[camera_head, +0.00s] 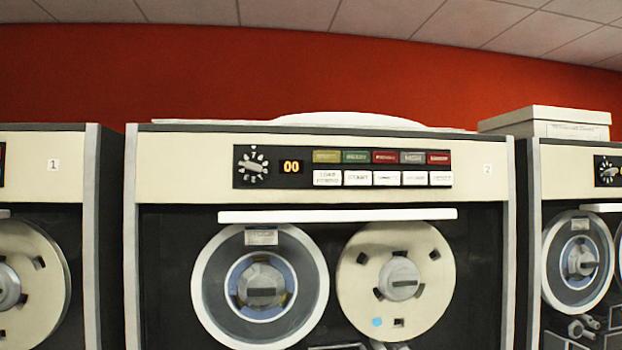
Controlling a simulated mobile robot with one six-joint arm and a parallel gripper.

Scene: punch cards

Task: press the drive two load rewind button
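The middle tape drive (210,168) carries a label 2 (487,168) at its upper right. Its dark control panel (270,186) holds a dial (252,166), an orange display reading 00 (291,167) and two rows of buttons. The lower row is white, and its leftmost one is the load rewind button (327,178), with small two-line lettering. The upper row has coloured indicators, one of them green (355,157) and one red (385,157). My gripper is not in view.
A white bar (337,215) runs below the panel, above two tape reels (260,328) (397,312). Drive 1 (30,160) stands at left and another drive (570,165) at right. A white box (560,115) and a pale round object (350,120) lie on top.

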